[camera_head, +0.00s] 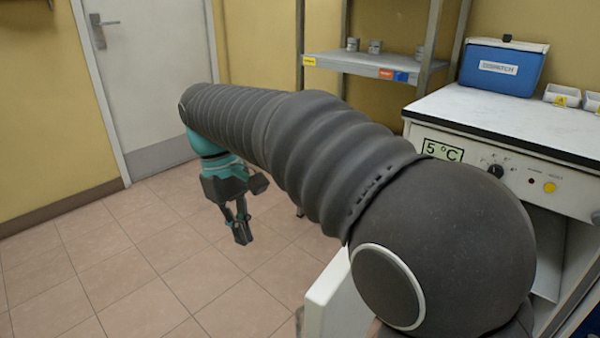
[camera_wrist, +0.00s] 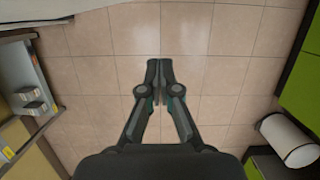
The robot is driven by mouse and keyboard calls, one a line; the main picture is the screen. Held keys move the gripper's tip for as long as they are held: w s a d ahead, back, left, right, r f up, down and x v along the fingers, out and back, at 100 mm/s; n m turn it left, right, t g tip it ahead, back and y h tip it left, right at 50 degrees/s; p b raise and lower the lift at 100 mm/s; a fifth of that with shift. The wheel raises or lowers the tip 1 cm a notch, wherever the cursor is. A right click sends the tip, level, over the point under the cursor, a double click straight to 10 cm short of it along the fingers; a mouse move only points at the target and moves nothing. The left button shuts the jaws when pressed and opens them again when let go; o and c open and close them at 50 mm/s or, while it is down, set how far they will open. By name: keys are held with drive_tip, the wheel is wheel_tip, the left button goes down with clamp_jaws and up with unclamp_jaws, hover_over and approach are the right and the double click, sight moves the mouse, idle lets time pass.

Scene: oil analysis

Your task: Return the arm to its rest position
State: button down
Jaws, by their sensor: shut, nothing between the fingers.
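My gripper (camera_head: 241,231) hangs at the far end of my dark ribbed arm in the head view, pointing down over the tiled floor. In the wrist view my gripper (camera_wrist: 160,66) shows with its two fingertips together. It is shut with nothing between the fingers. Only bare floor tiles (camera_wrist: 235,50) lie beneath it. My arm reaches across the middle of the head view and hides part of the room behind it.
At right, a white-topped unit (camera_head: 500,115) with a "5 °C" display carries a blue box (camera_head: 502,68) and small trays (camera_head: 562,95). A metal shelf (camera_head: 350,62) holds several small cans. A grey door (camera_head: 150,75) stands at back left. The left floor is clear.

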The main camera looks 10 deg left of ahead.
drive_tip(key=d+m+y, duration=0.1)
drive_tip(key=d, duration=0.5)
drive_tip(key=d+r+m+t, duration=0.1)
drive_tip(key=d+m, duration=0.1)
drive_tip(key=d, duration=0.5)
drive_tip(key=s+d+r+m+t+y, duration=0.1)
drive_tip(key=d+m, duration=0.1)
drive_tip(key=d, duration=0.4)
drive_tip(key=shift+d+y, duration=0.3)
drive_tip(key=shift+d, duration=0.1)
drive_tip(key=s+d+f+m+t, duration=0.2)
drive_tip(key=s+d+f+m, duration=0.1)
drive_tip(key=s+d, duration=0.2)
drive_tip(key=s+d+f+m+t, duration=0.3)
drive_tip(key=s+d+f+m, duration=0.1)
drive_tip(key=d, duration=0.6)
drive_tip(key=shift+s+d, duration=0.15)
drive_tip(key=shift+s, duration=0.5)
drive_tip(key=shift+d, duration=0.1)
